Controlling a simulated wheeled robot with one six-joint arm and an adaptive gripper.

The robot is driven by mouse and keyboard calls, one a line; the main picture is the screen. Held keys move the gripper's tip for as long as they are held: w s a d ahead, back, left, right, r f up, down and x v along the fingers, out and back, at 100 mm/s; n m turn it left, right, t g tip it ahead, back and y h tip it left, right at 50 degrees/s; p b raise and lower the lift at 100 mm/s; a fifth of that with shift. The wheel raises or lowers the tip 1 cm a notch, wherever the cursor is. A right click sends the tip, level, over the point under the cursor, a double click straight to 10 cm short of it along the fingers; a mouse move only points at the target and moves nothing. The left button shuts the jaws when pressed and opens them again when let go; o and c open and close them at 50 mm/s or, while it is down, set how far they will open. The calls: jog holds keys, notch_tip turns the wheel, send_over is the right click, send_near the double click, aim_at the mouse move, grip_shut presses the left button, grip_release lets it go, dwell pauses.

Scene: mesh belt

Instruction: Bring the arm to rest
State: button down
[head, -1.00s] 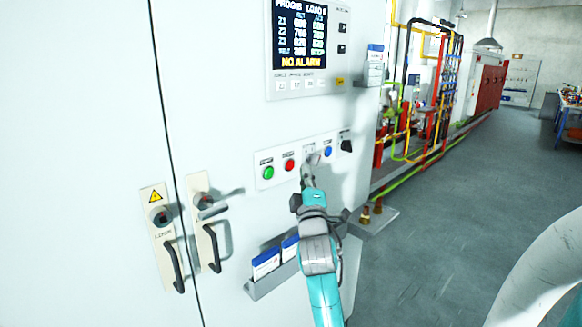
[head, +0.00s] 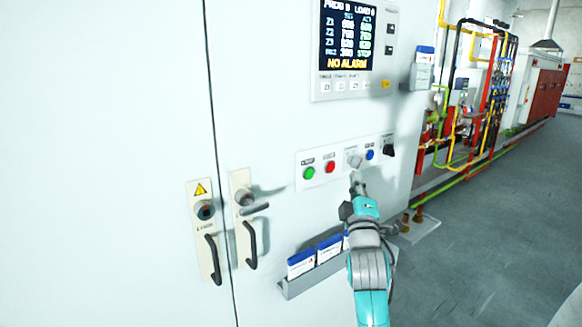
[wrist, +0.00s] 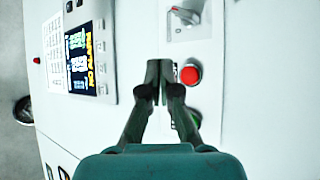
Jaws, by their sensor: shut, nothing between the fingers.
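My gripper (head: 357,178) is at the end of my teal and grey arm, in front of the white cabinet (head: 110,150), just below a strip of controls (head: 320,172). In the wrist view my gripper (wrist: 159,72) has its fingers together with nothing between them. A red button (wrist: 190,75) shows right beside the fingertips there, and a grey switch (wrist: 184,18) is above. I cannot tell whether the fingertips touch the panel.
A display (head: 347,38) reading NO ALARM is above the controls. Two door handles (head: 250,240) are at left. A rack with booklets (head: 312,270) is below the controls, close to my arm.

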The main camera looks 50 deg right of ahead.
jog(key=s+a+f+t+y, duration=0.25)
jog(key=a+f+y, duration=0.75)
jog(key=a+f, duration=1.55)
jog(key=s+a+f+m+y, duration=0.2)
jog(key=s+a+f+y, duration=0.3)
jog(key=s+a+f, duration=0.5)
jog(key=s+a+y, duration=0.1)
jog(key=s+a, duration=0.3)
jog(key=s, duration=0.4)
jog(key=s+a+r+m+g+y, duration=0.1)
jog(key=s+a, duration=0.3)
jog(key=s, duration=0.4)
jog(key=shift+a+m+y, duration=0.2)
jog(key=shift+m+y, duration=0.1)
jog(key=shift+y, duration=0.4)
jog(key=shift+g, duration=0.25)
